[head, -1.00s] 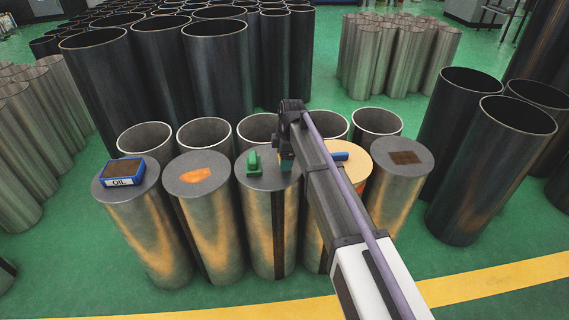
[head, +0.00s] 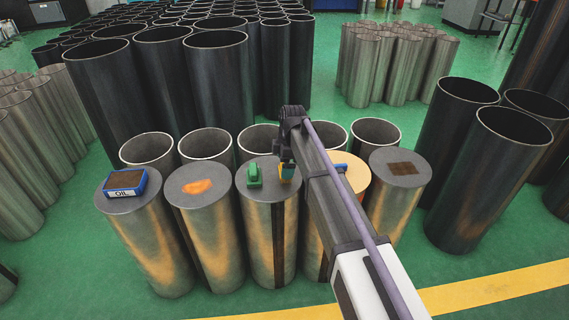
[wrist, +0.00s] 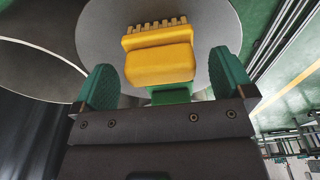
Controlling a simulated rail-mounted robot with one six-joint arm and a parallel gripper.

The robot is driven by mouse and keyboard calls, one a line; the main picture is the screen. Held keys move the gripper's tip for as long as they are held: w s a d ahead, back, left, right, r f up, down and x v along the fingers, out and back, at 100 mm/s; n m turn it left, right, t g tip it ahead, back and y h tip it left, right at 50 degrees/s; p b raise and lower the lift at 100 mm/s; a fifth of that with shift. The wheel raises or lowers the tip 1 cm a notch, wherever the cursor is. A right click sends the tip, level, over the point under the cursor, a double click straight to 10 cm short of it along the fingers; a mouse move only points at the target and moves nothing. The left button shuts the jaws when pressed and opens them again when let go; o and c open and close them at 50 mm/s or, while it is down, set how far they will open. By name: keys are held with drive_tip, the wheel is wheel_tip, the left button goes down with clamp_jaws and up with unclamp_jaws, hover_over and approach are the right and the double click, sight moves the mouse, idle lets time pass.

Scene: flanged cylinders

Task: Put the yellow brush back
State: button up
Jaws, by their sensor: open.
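The yellow brush (wrist: 159,56), a block with a row of short pale teeth, shows in the wrist view against a grey cylinder top (wrist: 100,30). A green part (wrist: 170,95) lies partly hidden behind the brush.
A blue OIL tray (head: 124,182) sits on the leftmost capped cylinder. An orange patch (head: 197,187) marks the second and a brown patch (head: 402,169) the rightmost. My arm partly covers a tan top (head: 352,174) with a blue item (head: 341,167). Open pipes stand behind.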

drive_tip(key=r+p, duration=0.2)
drive_tip(key=r, duration=0.1)
drive_tip(key=r+p, duration=0.3)
drive_tip(key=d+r+p, duration=0.1)
drive_tip(key=r+p, duration=0.2)
drive_tip(key=r, duration=0.1)
drive_tip(key=shift+w, duration=0.1)
drive_tip(key=shift+d+f, duration=0.1)
drive_tip(key=shift+f, duration=0.1)
drive_tip(key=s+d+m+h, duration=0.1)
drive_tip(key=s+d+m, duration=0.9)
drive_tip(key=s, duration=0.4)
drive_tip(key=s+d+m, duration=1)
drive_tip(key=s, duration=0.5)
wheel_tip(320, 180, up, 15)
drive_tip(key=p, duration=1.5)
drive_tip(key=shift+w, duration=0.35)
